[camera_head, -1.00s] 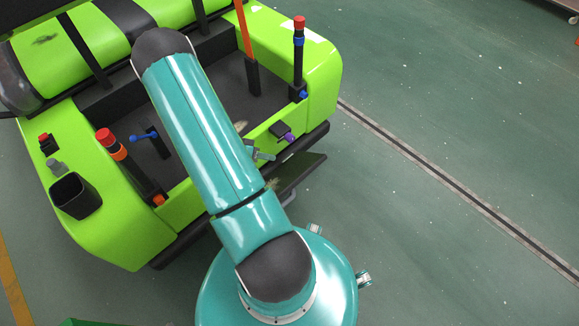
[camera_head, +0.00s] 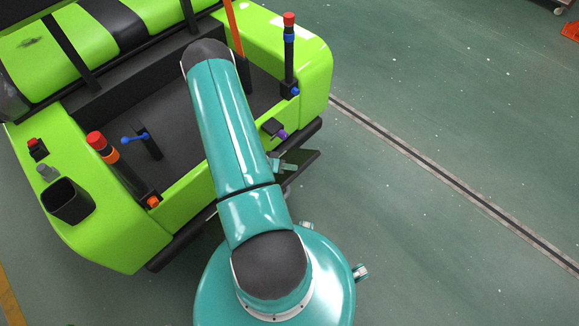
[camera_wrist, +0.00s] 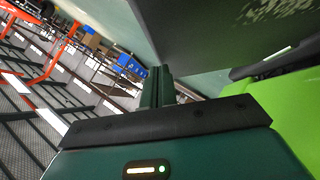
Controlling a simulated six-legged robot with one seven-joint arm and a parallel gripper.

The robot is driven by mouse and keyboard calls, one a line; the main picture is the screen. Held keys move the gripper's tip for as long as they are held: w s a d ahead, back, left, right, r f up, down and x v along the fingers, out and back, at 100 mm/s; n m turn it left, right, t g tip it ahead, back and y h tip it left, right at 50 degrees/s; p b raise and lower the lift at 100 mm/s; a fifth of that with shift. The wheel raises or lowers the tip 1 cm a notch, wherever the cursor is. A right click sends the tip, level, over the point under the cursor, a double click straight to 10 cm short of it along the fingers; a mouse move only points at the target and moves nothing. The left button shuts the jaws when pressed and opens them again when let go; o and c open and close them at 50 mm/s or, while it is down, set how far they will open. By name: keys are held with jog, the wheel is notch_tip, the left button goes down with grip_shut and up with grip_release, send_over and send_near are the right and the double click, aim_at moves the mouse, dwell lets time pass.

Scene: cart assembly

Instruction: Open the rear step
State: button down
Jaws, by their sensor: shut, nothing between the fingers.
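The rear step (camera_head: 303,166) is a dark flat panel low at the back of the green cart (camera_head: 105,235), jutting out at a slant below the black bumper. My arm hides its left part in the head view. My gripper (camera_head: 286,166) is beside the step's visible part, with its fingers shut and empty. In the wrist view the fingers (camera_wrist: 158,86) point toward a large dark grey panel with pale scuffs (camera_wrist: 215,35), apparently the step, very close at the upper right. I cannot tell whether they touch it.
The black bumper (camera_head: 309,132) runs along the cart's back edge. A post with a red cap (camera_head: 289,50) and a small dark latch with a purple knob (camera_head: 274,129) are above it. The floor (camera_head: 430,220) to the right is clear. Orange railings (camera_wrist: 55,50) show far off in the wrist view.

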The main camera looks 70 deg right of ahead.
dwell(0.4)
jog(key=shift+s+a+f, duration=0.25)
jog(key=shift+s+f, duration=0.3)
jog(key=s+a+f, duration=0.2)
jog(key=s+f, duration=0.3)
jog(key=f, duration=0.5)
jog(key=shift+a, duration=0.3)
jog(key=shift+s+f, duration=0.1)
jog(key=shift+f, duration=0.05)
